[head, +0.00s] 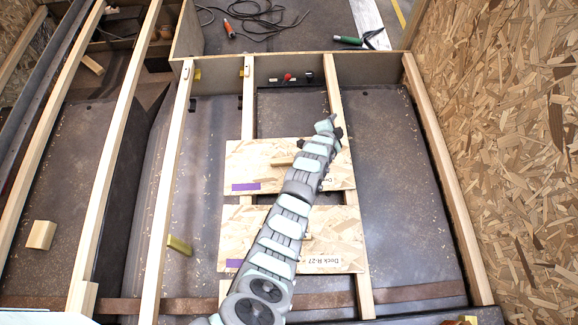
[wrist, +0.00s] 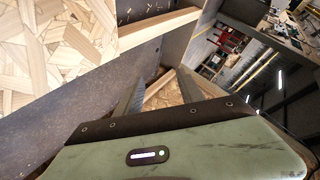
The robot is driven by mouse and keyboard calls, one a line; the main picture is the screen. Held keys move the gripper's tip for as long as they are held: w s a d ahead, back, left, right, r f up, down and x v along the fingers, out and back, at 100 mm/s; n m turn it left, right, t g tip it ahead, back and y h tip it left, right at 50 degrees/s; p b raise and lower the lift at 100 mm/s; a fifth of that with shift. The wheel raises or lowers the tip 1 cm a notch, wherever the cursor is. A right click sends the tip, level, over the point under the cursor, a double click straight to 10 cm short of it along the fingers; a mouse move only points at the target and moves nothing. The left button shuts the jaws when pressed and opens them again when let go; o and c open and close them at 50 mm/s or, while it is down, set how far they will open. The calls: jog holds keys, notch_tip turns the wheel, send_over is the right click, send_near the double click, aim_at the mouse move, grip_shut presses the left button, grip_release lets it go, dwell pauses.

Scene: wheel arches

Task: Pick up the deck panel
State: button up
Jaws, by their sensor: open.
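Two light chipboard deck panels lie across the wooden joists. The far panel (head: 240,165) has a purple mark and a small wooden block on it. The near panel (head: 318,235) has a purple mark and the printed label "Deck R-27", seen upside down. My arm crosses over both panels and hides parts of them. My gripper (head: 332,131) is at the far right corner of the far panel, apparently above it. In the wrist view my gripper (wrist: 165,90) shows two dark fingers apart with nothing between them. Which panel is meant is not clear.
Long wooden joists (head: 166,200) run front to back over a dark floor. A chipboard wall (head: 510,150) stands on the right. A loose wood block (head: 41,235) lies at left. Tools and a cable (head: 262,18) lie beyond the far frame edge.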

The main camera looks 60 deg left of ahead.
jog(key=s+a+f+g+h, duration=0.1)
jog(key=s+a+f+g, duration=0.15)
jog(key=s+a, duration=0.25)
jog(key=m+g+h+b, duration=0.2)
jog(key=h+b, duration=0.1)
jog(key=h, duration=0.5)
send_near(287, 160)
jog(key=shift+a+r, duration=0.4)
jog(key=shift+a, duration=0.3)
jog(key=shift+s+d, duration=0.15)
jog(key=shift+d, duration=0.05)
jog(key=b+x, duration=0.2)
jog(key=x, duration=0.3)
jog(key=shift+d+f, duration=0.1)
jog(key=shift+f, duration=0.05)
jog(key=shift+d+b+x, duration=0.2)
jog(key=shift+b+x, duration=0.7)
jog(key=shift+x, duration=0.45)
jog(key=shift+d+b+x, duration=0.25)
jog(key=shift+b+x, duration=0.6)
jog(key=shift+x, duration=0.5)
jog(key=shift+g, duration=0.25)
grip_shut()
